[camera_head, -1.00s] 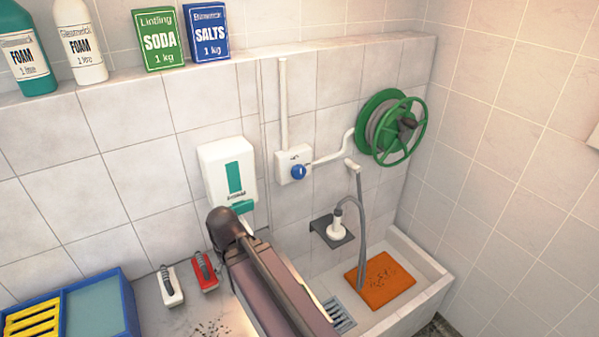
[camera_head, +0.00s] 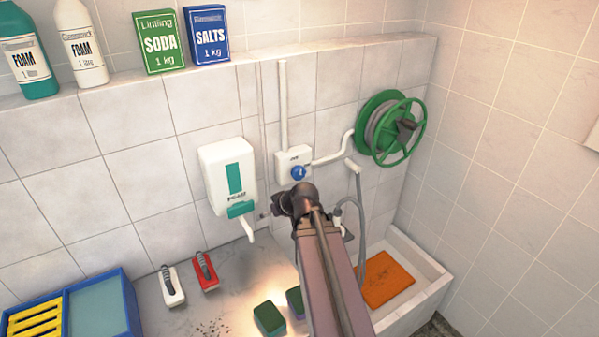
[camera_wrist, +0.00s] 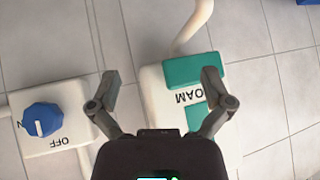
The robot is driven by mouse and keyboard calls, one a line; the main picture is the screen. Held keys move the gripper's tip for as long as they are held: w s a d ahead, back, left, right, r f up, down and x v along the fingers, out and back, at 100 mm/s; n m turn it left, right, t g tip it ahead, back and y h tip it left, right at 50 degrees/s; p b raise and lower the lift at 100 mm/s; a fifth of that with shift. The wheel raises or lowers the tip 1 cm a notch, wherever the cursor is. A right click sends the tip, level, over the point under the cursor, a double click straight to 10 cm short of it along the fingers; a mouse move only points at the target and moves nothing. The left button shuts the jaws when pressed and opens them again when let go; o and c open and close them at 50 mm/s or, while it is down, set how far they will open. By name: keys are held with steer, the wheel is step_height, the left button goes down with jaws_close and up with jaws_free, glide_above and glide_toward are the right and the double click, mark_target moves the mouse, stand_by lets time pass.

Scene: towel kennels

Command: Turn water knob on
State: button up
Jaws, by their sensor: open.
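The blue water knob (camera_head: 298,172) sits on a white wall box with a pipe rising from it. In the wrist view the knob (camera_wrist: 42,119) is at the left, on the white box (camera_wrist: 70,145) marked OFF. My gripper (camera_wrist: 161,80) is open and empty, its fingers spread in front of the foam dispenser (camera_wrist: 165,85). The knob lies to the left of the gripper there, apart from it. In the head view my arm reaches up to just below the knob box; the fingers are mostly hidden.
The dispenser (camera_head: 219,165) hangs left of the knob box. A green hose reel (camera_head: 412,128) is at the right, joined by a white pipe. A sink (camera_head: 432,268) stands below. Brushes (camera_head: 206,268) and sponges (camera_head: 268,317) lie on the counter.

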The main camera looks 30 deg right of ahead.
mark_target(300, 172)
steer(key=s+d+r+t+h, duration=0.1)
steer(key=d+r+t+h, duration=0.1)
steer(key=d, duration=0.6)
steer(key=s+d+r+m+t+h, duration=0.1)
steer(key=d+r+t, duration=0.2)
steer(key=d, duration=0.6)
step_height(300, 172, up, 2)
steer(key=shift+d+m+h+p, duration=0.25)
steer(key=shift+m+h+p, duration=0.05)
steer(key=shift+h, duration=0.1)
steer(key=shift+w, duration=0.1)
steer(key=b+x, duration=0.5)
steer(key=x, duration=0.8)
steer(key=shift+w+a, duration=0.1)
steer(key=shift+w, duration=0.25)
steer(key=c, duration=1)
